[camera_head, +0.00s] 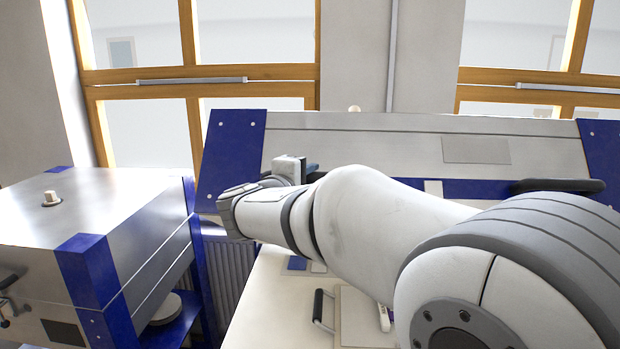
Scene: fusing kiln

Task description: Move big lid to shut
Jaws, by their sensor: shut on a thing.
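The big lid (360,145) is a wide grey metal panel with blue corners at the back of the scene. It stands tilted, not lying flat. A black bar handle (560,186) shows on its right part. My gripper (309,171) is in front of the lid's left part, at the end of my white arm. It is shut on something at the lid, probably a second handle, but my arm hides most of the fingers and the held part.
A smaller metal kiln (110,205) with blue corners and a knob stands at the left, its top flat. In front of the big lid is a pale surface (262,325) with a black handle (318,308) and small items. Windows are behind.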

